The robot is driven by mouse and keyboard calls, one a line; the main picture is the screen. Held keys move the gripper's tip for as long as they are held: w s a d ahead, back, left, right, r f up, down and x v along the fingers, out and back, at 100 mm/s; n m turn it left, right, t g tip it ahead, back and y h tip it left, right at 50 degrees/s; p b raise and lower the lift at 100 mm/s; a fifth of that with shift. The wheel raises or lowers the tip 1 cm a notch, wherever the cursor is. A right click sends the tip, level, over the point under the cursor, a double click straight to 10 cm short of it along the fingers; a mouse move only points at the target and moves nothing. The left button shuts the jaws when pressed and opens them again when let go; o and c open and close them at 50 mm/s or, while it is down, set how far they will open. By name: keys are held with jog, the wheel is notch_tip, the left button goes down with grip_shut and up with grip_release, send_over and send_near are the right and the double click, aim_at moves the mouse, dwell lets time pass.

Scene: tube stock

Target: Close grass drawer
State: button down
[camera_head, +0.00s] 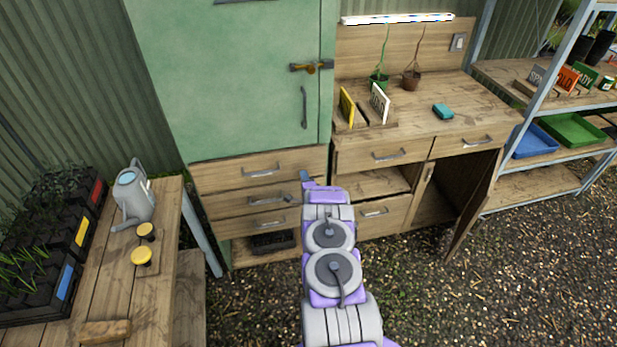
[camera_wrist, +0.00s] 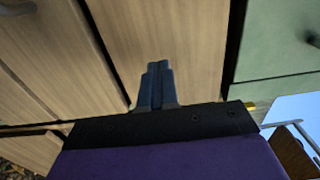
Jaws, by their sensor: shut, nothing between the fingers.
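No label shows which drawer is the grass drawer. Three wooden drawer fronts with metal handles (camera_head: 262,170) are stacked under the green cabinet. The wooden bench to their right has two upper drawer fronts (camera_head: 372,152). Below its left one is an open space (camera_head: 375,184) above a lower drawer front (camera_head: 388,214); I cannot tell whether this is a pulled-out drawer or a shelf.
A bench door (camera_head: 472,207) hangs open to the right. A black tray (camera_head: 272,241) sits in the cabinet's bottom opening. A table with a watering can (camera_head: 134,194) and plant trays (camera_head: 40,265) stands at left. A metal shelf (camera_head: 548,85) stands at right. Gravel ground (camera_head: 500,290) is clear.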

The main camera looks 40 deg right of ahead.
jog(key=shift+w+a+p+v, duration=0.3)
jog(key=shift+p+v, duration=0.7)
jog(key=shift+v, duration=4.1)
jog(key=w+a+r+n+g+y, duration=0.35)
jog(key=w+a+r+n, duration=0.25)
jog(key=w+a+r, duration=0.35)
jog(key=s+a+r+n+g+y, duration=0.35)
jog(key=a+r+n, duration=0.25)
jog(key=a+r, duration=0.65)
jog(key=s+a+r+n+g+y, duration=0.1)
jog(key=s+a+r+n+g, duration=0.2)
jog(key=s+a, duration=0.5)
jog(key=s+a+r+n+g+y, duration=0.1)
jog(key=s+a+r+n+g, duration=0.15)
jog(key=s+a+r, duration=0.55)
jog(key=s+a+r+n+g, duration=0.1)
jog(key=s+a+n+g, duration=0.1)
jog(key=s, duration=1.2)
jog(key=s+a+r+n+g, duration=0.2)
jog(key=s+a+n, duration=0.2)
jog(key=s, duration=1.1)
jog(key=shift+a+n+g, duration=0.2)
jog(key=shift+n+g, duration=0.15)
jog(key=shift+n, duration=0.1)
